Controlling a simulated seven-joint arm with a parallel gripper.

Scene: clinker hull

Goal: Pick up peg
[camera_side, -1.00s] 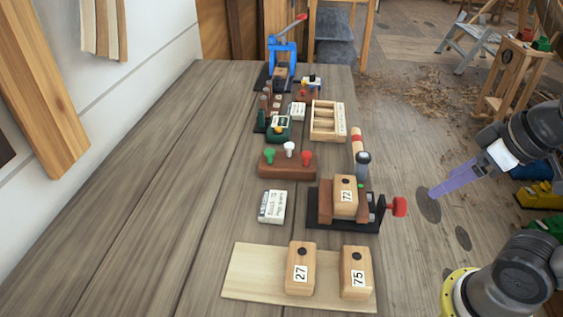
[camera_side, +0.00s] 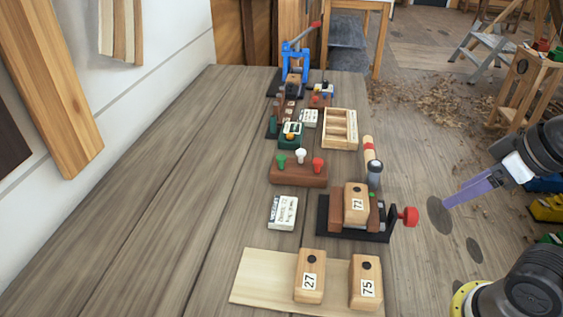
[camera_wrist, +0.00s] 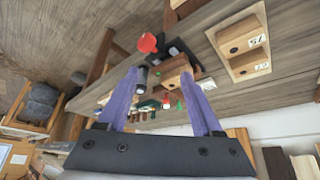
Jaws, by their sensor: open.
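A brown block (camera_side: 296,177) on the bench holds three upright pegs in the side view: a green peg (camera_side: 281,162), a white peg (camera_side: 301,156) and a red peg (camera_side: 318,164). I cannot tell which one the task means. My gripper (camera_side: 446,203), with purple fingers, hangs off the right edge of the bench, well apart from the pegs. In the wrist view my gripper (camera_wrist: 163,79) has its two fingers spread with nothing held between them. The pegs look tiny beyond the fingers there and are partly hidden.
A dark vise with a red knob (camera_side: 409,216) holds a numbered wooden block (camera_side: 356,203), between my gripper and the peg block. Blocks 27 (camera_side: 310,275) and 75 (camera_side: 365,282) stand on a pale board (camera_side: 258,278). A white label box (camera_side: 283,212) lies nearby. The bench's left side is clear.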

